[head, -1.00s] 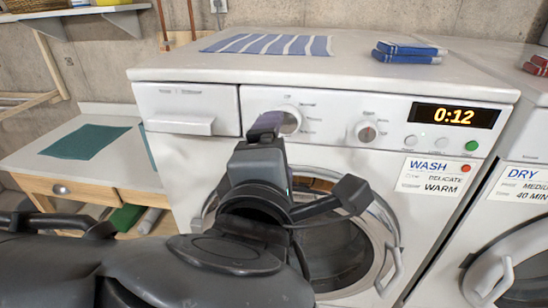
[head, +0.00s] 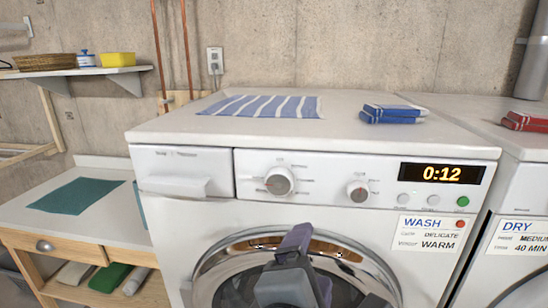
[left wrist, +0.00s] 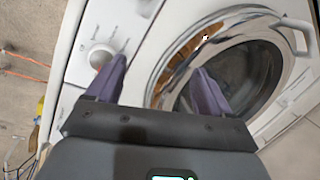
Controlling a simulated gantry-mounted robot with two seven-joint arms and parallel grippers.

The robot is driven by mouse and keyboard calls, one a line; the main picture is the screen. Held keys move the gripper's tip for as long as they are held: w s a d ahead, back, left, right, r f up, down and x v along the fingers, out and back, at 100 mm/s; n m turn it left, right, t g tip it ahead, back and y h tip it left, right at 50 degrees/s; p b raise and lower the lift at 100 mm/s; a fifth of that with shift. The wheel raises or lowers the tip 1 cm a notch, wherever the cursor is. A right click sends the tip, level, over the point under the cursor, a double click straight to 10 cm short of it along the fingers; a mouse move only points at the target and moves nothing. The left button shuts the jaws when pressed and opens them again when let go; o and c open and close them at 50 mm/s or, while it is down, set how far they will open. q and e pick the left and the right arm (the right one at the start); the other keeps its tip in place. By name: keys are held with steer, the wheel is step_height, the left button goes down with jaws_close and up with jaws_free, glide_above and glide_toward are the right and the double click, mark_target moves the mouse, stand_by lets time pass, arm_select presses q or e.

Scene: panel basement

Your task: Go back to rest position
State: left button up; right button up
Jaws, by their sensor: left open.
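My left gripper (head: 300,238) is in front of the washer's round door (head: 222,270), at the bottom of the head view. In the left wrist view its two purple fingers (left wrist: 158,82) stand apart with nothing between them. The white washer (head: 160,225) has a left dial (head: 279,181), a right dial (head: 357,191) and a display (head: 442,173) reading 0:12. The left dial also shows in the left wrist view (left wrist: 103,57), close to one finger but in the background. My right gripper is not in view.
A striped cloth (head: 262,106) and blue folded cloths (head: 393,114) lie on the washer top. A dryer (head: 520,175) with red folded cloths (head: 525,121) stands at right. A table (head: 95,228) with a teal cloth (head: 75,195) is at left. A shelf (head: 75,72) hangs above it.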

arm_select(q)
steer(key=s+d+f+n+g+h+p, duration=0.2)
steer(key=s+d+f+n+g+h, duration=0.4)
steer(key=s+d+n, duration=0.5)
steer(key=w+a+f+n+t+y+p, duration=0.1)
steer(key=w+a+f+n+y, duration=0.2)
steer(key=a+n, duration=0.45)
steer(key=w+a+f+n+y+p, duration=0.15)
steer(key=a+f+n, duration=0.3)
steer(key=n, duration=0.55)
steer(key=w+a+f+n+t+y+p, duration=0.1)
steer(key=w+a+f+n, duration=0.3)
steer(key=n, duration=0.5)
steer(key=s+a+f+n+g+y+p, duration=0.1)
steer(key=s+a+f+n+g+y, duration=0.25)
steer(key=s+a+f+n, duration=0.5)
steer(key=s+a+f+n+g+y, duration=0.2)
steer(key=s+a+f+n+g, duration=0.25)
steer(key=s+a+f, duration=0.7)
step_height(320, 180, up, 36)
steer(key=w+a+p, duration=0.1)
steer(key=w+p, duration=0.1)
steer(key=p, duration=3.6)
steer(key=shift+w+a+t, duration=0.2)
steer(key=shift+w+t, duration=0.05)
steer(key=shift+t, duration=0.05)
